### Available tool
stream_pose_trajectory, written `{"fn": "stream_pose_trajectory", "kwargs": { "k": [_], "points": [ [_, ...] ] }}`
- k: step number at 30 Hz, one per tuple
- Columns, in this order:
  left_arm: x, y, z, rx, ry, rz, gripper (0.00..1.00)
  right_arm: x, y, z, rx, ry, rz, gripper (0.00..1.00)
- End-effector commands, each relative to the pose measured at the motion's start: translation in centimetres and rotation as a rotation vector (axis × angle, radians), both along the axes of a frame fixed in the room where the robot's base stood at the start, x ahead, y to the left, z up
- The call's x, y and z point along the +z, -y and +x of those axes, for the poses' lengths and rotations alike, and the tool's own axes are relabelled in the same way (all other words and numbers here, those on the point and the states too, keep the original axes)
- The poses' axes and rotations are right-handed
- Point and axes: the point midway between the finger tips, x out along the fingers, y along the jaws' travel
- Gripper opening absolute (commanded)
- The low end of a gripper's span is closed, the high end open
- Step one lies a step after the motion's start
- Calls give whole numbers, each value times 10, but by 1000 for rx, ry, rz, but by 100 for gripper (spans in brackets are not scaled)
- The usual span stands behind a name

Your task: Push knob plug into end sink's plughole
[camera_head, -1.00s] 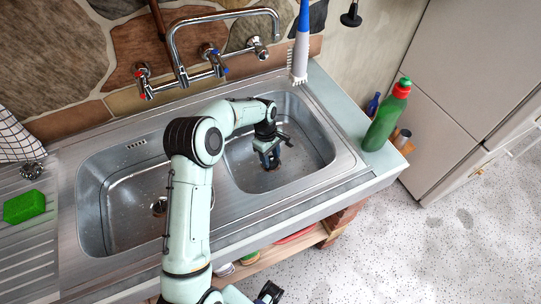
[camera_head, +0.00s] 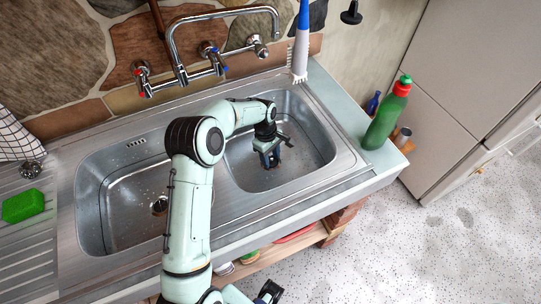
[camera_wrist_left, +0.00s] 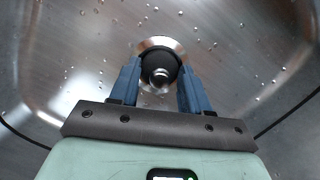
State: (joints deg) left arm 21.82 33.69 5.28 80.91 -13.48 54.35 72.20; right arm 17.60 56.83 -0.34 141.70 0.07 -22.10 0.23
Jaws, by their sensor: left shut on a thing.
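My left gripper (camera_head: 271,157) reaches down into the right-hand end sink (camera_head: 315,130), low near its floor. In the left wrist view its two blue fingers (camera_wrist_left: 160,70) are shut on the dark round knob of the knob plug (camera_wrist_left: 160,67). A shiny metal ring (camera_wrist_left: 158,43) shows around and below the knob. I cannot tell how much of this ring is the plug and how much the plughole rim, nor whether the plug is seated. In the head view the gripper hides the plug. Part of my right gripper (camera_head: 269,292) shows at the bottom edge; its jaws are unclear.
The left basin (camera_head: 105,215) has its own open plughole (camera_head: 159,206). A tap (camera_head: 215,60) stands behind the basins. A brush (camera_head: 301,45) stands at the back, a green bottle (camera_head: 387,120) at the right end. A green sponge (camera_head: 23,205) lies on the drainer.

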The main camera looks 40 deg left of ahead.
Motion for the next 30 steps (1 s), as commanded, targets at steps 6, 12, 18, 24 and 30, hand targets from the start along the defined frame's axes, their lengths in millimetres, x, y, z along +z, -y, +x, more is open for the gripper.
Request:
{"fn": "stream_pose_trajectory", "kwargs": {
  "k": [6,12,18,24,30],
  "points": [
    [0,0,0,0,0,0,76,0,0,0,0,0,0,40],
    [0,0,0,0,0,0,76,0,0,0,0,0,0,40],
    [17,-3,1,-1,3,3,76,1,0,0,0,0,0,40],
    [62,-9,2,1,6,3,76,4,0,2,0,2,0,40],
    [103,-16,2,1,4,2,76,9,0,4,0,4,0,40]
  ]
}}
